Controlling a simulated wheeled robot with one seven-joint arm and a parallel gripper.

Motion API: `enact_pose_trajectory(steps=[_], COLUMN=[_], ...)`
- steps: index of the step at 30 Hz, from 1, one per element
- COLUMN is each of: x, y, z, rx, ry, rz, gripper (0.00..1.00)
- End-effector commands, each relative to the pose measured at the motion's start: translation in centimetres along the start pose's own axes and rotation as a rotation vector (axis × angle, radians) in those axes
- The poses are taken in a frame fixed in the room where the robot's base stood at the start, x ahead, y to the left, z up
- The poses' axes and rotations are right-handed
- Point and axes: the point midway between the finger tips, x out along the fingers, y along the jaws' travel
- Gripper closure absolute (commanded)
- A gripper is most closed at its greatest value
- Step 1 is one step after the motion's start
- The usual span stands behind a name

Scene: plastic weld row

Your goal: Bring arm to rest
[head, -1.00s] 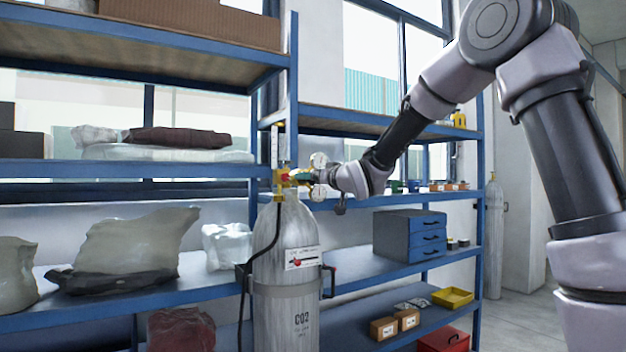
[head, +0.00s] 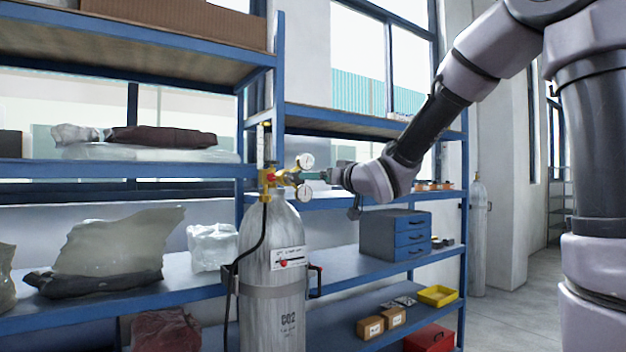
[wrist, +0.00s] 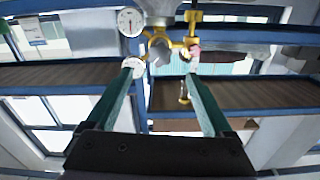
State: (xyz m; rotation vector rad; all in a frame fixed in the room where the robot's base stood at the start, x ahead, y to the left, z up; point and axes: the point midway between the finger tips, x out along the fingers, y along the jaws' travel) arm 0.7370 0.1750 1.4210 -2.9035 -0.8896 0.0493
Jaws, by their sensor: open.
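My gripper (head: 318,176) is open at the end of my outstretched arm, just right of the brass regulator (head: 282,177) on top of the grey CO2 cylinder (head: 272,270). In the wrist view the two green fingers of my gripper (wrist: 161,74) are spread wide with nothing held between them. The brass regulator (wrist: 172,42) and its two round white gauges show just beyond the fingertips. The lower gauge (wrist: 133,67) lies close to the left fingertip; I cannot tell whether they touch.
Blue shelving (head: 190,291) stands behind and beside the cylinder, with wrapped bundles and a blue drawer box (head: 395,234). A black hose (head: 240,262) hangs from the regulator. Another cylinder (head: 477,235) stands at the back right. Open floor (head: 515,310) shows at the right.

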Motion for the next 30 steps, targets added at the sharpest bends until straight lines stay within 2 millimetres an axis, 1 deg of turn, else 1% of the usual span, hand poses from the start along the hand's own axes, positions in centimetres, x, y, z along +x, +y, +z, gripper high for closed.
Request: enact_pose_trajectory(steps=[13, 15, 17, 20, 21, 23, 24, 26, 27, 29, 30], x=[-0.1, -0.4, -1.1, -3.7, -5.3, -8.2, -10.4, -13.8, -16.0, -19.5, -21.8], y=[0.1, 0.4, 1.3, 4.0, 5.4, 7.3, 8.4, 9.7, 10.3, 10.7, 10.7], z=[0.0, -0.1, -0.3, -0.4, -0.4, -0.1, 0.2, 1.0, 1.6, 2.6, 3.3], rx=[0.001, 0.003, 0.01, 0.033, 0.05, 0.083, 0.11, 0.159, 0.194, 0.255, 0.297], ry=[-0.001, -0.008, -0.024, -0.087, -0.123, -0.187, -0.232, -0.303, -0.35, -0.421, -0.466], rz=[0.001, 0.015, 0.046, 0.147, 0.2, 0.284, 0.339, 0.414, 0.458, 0.515, 0.547], gripper=[0.14, 0.14, 0.14, 0.14, 0.14, 0.14, 0.14, 0.14, 0.14, 0.14, 0.14])
